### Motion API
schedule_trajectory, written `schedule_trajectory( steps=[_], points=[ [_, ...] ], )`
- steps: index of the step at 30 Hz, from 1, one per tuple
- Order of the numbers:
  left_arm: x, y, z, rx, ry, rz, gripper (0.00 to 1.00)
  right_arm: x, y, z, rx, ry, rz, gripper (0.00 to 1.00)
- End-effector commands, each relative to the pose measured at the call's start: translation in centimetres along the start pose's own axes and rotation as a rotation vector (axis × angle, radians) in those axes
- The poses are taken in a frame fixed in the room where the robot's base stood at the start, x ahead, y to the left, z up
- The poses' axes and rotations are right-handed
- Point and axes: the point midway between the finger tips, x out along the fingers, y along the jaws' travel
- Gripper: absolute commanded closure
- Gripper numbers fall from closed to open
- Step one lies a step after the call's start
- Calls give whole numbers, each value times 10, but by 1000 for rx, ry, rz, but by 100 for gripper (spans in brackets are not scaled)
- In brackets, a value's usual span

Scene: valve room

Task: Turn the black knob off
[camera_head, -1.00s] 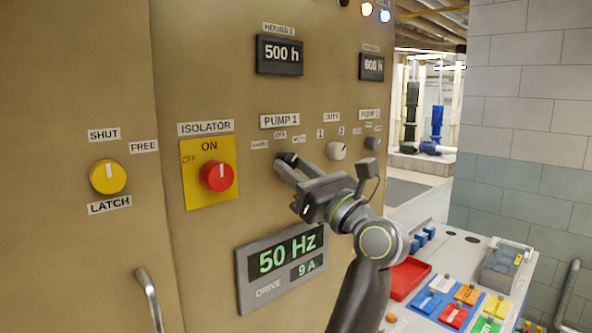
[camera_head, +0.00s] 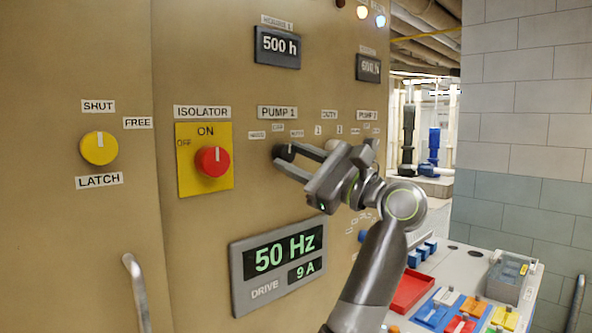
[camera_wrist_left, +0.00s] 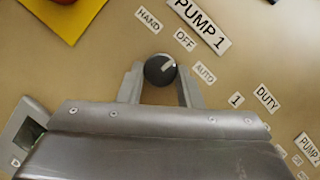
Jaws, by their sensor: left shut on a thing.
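The black knob (camera_head: 284,151) is on the tan panel under the PUMP 1 label (camera_head: 277,112), with HAND, OFF and AUTO labels around it. My left gripper (camera_head: 281,158) is shut on it, one finger on each side. In the left wrist view the knob (camera_wrist_left: 160,70) sits between the fingertips (camera_wrist_left: 160,78). Its white pointer mark aims between the OFF label (camera_wrist_left: 185,40) and the AUTO label (camera_wrist_left: 205,72). In the head view the pointer is too small to read. My right gripper is not in view.
A red isolator knob (camera_head: 212,161) on a yellow plate is left of the gripper. A pale DUTY knob is mostly hidden behind my gripper. A drive display (camera_head: 279,266) is below. A red tray (camera_head: 411,291) and coloured blocks are on a bench at lower right.

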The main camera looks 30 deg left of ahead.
Motion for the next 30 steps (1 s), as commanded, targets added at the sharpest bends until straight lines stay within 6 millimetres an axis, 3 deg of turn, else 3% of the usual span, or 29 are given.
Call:
schedule_trajectory(
  steps=[9,24,25,30],
  points=[
    [0,-1,0,-104,1,45,91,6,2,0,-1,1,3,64],
    [0,-2,0,-122,1,51,91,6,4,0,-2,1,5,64],
    [0,-2,0,-122,1,50,66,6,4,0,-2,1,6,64],
    [0,-2,0,-122,1,50,46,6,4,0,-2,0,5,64]
  ],
)
